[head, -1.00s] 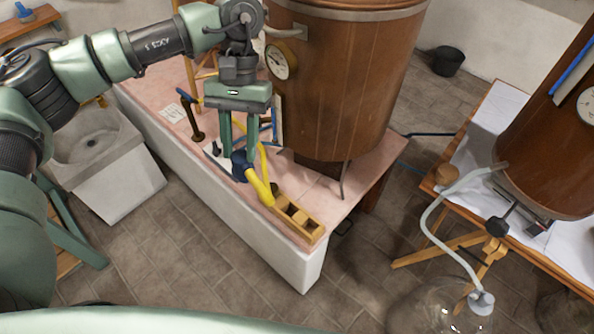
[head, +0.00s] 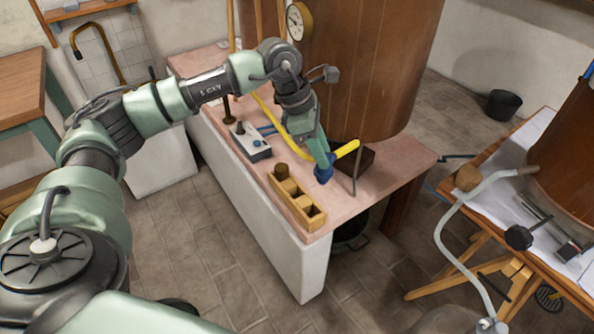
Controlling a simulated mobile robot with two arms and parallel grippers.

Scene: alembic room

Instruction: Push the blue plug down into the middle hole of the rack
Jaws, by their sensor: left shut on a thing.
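The wooden rack (head: 313,222) stands near the front edge of the pink-topped bench. A brown cork (head: 281,170) stands at its far end; the openings nearer to me show no blue plug. My left gripper (head: 322,160) points down to the right of the rack and is shut on the blue plug (head: 323,174). The plug is beside the rack, apart from its holes; its height above the bench is hard to tell. A thick yellow piece (head: 346,150) sticks out to the right just behind the plug; whether they are joined is unclear. My right gripper is out of view.
A yellow hose (head: 268,112) runs behind my left gripper. A large wooden vat (head: 370,70) with a gauge stands close behind.

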